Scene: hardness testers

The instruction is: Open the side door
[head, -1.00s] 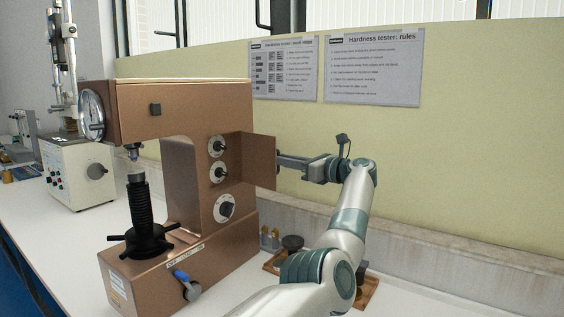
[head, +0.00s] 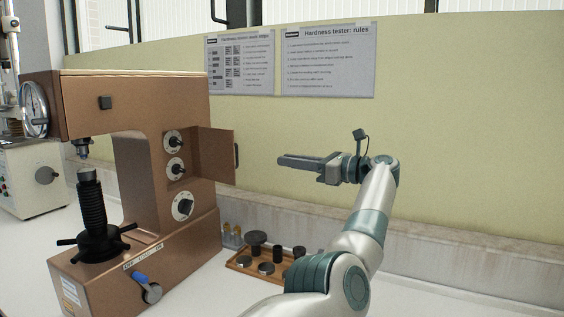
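The brown hardness tester (head: 140,150) stands on the white bench at the left. Its side door (head: 214,157) is a brown panel standing swung out from the tester's right side, with a dark handle (head: 236,156) at its outer edge. Dials with black knobs show on the face beside the door.
A wooden tray (head: 240,263) with dark cylindrical parts sits on the bench right of the tester, partly behind my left arm. Another machine (head: 32,178) stands at the far left. A yellow-green wall (head: 470,130) with two notices is behind.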

